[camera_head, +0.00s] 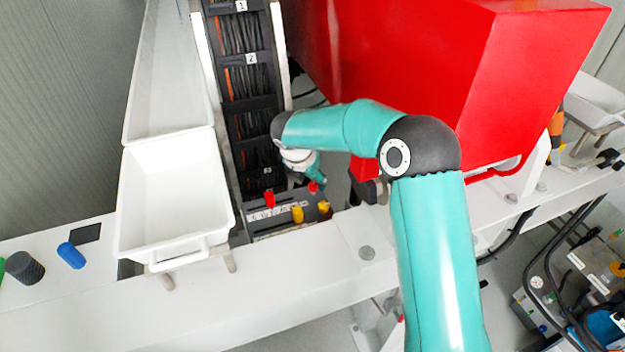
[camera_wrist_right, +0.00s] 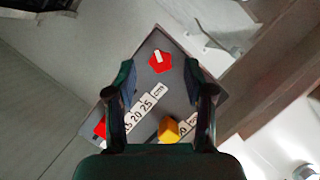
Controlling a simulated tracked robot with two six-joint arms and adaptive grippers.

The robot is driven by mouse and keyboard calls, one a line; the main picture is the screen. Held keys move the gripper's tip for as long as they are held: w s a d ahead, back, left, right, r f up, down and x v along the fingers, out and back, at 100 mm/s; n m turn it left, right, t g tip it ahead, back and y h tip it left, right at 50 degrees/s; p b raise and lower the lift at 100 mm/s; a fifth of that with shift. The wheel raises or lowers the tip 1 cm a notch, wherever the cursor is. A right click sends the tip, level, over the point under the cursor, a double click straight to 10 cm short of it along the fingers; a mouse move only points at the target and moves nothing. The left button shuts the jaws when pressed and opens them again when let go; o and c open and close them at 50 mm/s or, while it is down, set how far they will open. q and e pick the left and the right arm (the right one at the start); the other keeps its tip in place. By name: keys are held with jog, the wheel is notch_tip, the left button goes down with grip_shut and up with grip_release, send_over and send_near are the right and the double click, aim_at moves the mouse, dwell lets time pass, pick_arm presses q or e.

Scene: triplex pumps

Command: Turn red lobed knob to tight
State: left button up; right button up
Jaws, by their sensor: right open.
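A red lobed knob (camera_wrist_right: 160,62) with a white bar on it sits on a dark grey panel (camera_wrist_right: 146,86) in the right wrist view. It lies ahead of and between the fingertips of my right gripper (camera_wrist_right: 160,82), which is open and empty. I see no contact with the knob. In the head view my right gripper (camera_head: 313,174) is above the panel's far right part, beside a small patch of red (camera_head: 314,187). Another red knob (camera_head: 269,199) and a yellow knob (camera_head: 297,213) are on the panel. My left gripper is out of view.
Printed number labels (camera_wrist_right: 138,112) run along the panel. White trays (camera_head: 175,195) stand left of it, and a large red housing (camera_head: 430,60) rises to the right. A black cable rack (camera_head: 245,90) runs behind. A white beam (camera_head: 280,285) crosses in front.

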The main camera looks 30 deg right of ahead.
jog(key=shift+x, duration=1.1)
grip_shut()
